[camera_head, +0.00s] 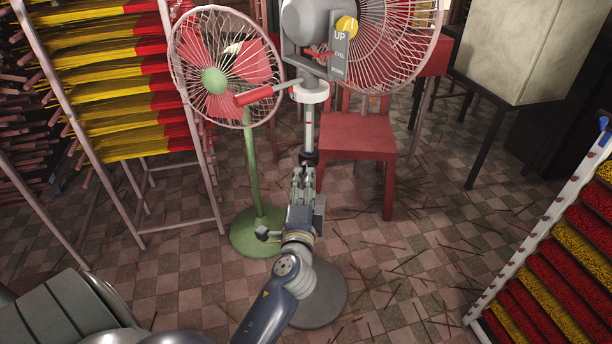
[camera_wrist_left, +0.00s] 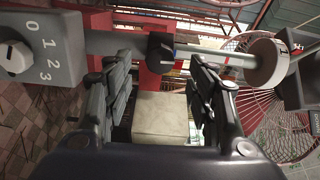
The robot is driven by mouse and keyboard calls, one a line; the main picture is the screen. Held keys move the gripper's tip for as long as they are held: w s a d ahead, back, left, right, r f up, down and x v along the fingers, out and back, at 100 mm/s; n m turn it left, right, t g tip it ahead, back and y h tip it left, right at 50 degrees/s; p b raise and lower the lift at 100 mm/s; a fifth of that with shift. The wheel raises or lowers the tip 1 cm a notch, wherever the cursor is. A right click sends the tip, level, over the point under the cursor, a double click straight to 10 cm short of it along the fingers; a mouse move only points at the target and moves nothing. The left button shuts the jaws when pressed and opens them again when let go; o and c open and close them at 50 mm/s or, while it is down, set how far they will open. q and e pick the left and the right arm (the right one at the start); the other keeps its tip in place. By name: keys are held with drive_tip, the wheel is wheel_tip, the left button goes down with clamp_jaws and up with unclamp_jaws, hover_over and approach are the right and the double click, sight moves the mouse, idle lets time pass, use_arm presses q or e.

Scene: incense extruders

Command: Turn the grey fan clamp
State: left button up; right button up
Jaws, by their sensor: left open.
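The grey fan (camera_head: 309,22) stands upright in the middle of the head view, with a pale pole and a round grey base (camera_head: 322,302). Its dark clamp (camera_head: 309,158) sits on the pole just beyond my left gripper (camera_head: 303,174). Contact cannot be told. My right gripper is out of view.
A grey switch box (camera_wrist_left: 40,50) numbered 0 to 3 is close at the wrist view's left. A red-handled lever (camera_head: 253,95) juts left from the fan. A green fan (camera_head: 250,170), red chair (camera_head: 357,137) and yellow-red incense racks (camera_head: 120,80) stand around. Sticks litter the floor.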

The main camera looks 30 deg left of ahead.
use_arm(q)
drive_tip(key=v, duration=0.6)
idle(0.4)
